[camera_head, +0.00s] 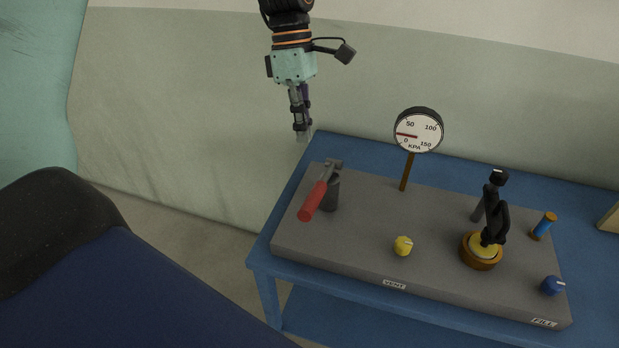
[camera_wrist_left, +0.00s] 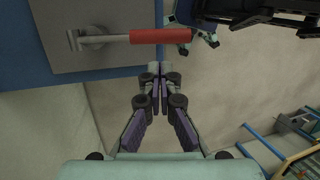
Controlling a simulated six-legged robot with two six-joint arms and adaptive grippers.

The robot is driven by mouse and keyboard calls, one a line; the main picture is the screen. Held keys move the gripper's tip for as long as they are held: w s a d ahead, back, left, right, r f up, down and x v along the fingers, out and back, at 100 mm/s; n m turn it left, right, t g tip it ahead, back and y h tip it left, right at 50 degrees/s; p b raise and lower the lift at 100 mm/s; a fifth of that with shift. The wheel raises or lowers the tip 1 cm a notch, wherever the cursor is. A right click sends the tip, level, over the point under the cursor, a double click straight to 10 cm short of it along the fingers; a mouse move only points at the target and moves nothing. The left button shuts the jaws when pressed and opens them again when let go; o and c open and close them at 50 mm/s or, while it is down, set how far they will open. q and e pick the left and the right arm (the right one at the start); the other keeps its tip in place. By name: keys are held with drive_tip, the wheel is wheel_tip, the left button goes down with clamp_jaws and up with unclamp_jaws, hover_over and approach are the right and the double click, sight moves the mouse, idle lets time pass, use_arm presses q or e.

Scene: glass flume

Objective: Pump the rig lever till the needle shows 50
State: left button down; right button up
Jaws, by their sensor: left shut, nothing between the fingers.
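The rig lever (camera_head: 316,194) has a red grip and a grey metal arm on a dark post at the left end of the grey rig. The grip slopes down toward the front. In the left wrist view the red grip (camera_wrist_left: 160,36) lies beyond my fingertips. My left gripper (camera_head: 302,134) hangs above and behind the lever, shut and empty, apart from it. Its closed fingers also show in the left wrist view (camera_wrist_left: 160,76). The round white gauge (camera_head: 418,131) reads in KPA. Its red needle points left, between 0 and 50, nearer the 0.
The grey rig (camera_head: 355,235) stands on a blue table (camera_head: 262,250). A pale wall stands behind.

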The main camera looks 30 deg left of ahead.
sight(311, 194)
use_arm(q)
drive_tip(key=x, duration=1)
drive_tip(key=shift+d+f, duration=0.15)
drive_tip(key=shift+f, duration=0.15)
drive_tip(key=shift+s, duration=0.1)
drive_tip(key=shift+f, duration=0.15)
